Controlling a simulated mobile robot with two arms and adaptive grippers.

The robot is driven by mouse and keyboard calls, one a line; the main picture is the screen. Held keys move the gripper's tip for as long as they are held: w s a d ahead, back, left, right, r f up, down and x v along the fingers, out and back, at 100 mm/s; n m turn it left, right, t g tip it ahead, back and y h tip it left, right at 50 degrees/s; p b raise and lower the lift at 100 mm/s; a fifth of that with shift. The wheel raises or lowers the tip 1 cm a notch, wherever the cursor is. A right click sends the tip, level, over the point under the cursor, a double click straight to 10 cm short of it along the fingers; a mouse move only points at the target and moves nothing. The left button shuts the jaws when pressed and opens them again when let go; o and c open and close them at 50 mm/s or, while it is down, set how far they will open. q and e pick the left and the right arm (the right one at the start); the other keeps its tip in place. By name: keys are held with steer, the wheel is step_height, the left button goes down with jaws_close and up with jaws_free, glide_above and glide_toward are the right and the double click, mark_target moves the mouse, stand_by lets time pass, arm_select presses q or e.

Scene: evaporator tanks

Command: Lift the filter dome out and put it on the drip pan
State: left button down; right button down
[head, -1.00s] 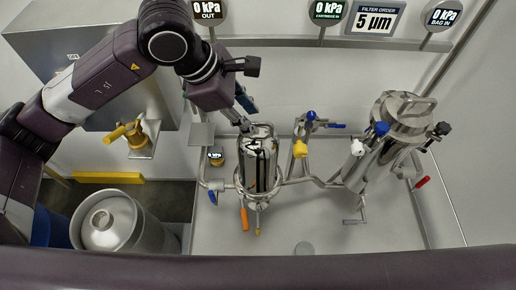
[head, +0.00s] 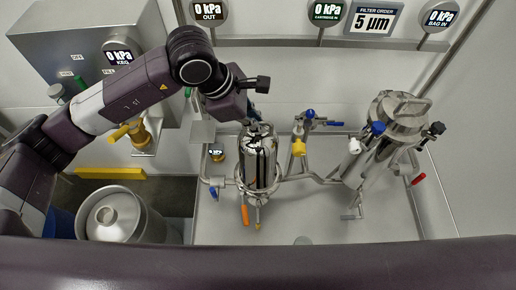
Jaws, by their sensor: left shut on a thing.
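The filter dome (head: 259,168) is a shiny metal cylinder standing upright at the middle of the bench, over the ring-shaped filter base (head: 241,186). My left gripper (head: 256,127) comes down on the dome's top and is shut on it; the fingers are small and partly hidden by the wrist. I cannot tell whether the dome's lower rim is clear of the base. The grey pan-like bench surface (head: 330,222) with a round drain lies below and in front; I cannot tell for certain which part is the drip pan. My right gripper is not in view.
An orange handle (head: 245,215) hangs below the base. A keg (head: 112,217) stands at the lower left. The front of the bench is clear.

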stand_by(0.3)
arm_select(q)
steer(key=shift+w+r, duration=0.1)
steer(key=shift+r, duration=0.05)
steer(key=shift+r, duration=0.1)
steer(key=shift+r, duration=0.45)
step_height(320, 180, up, 19)
steer(key=b, duration=0.4)
steer(key=shift+r, duration=0.1)
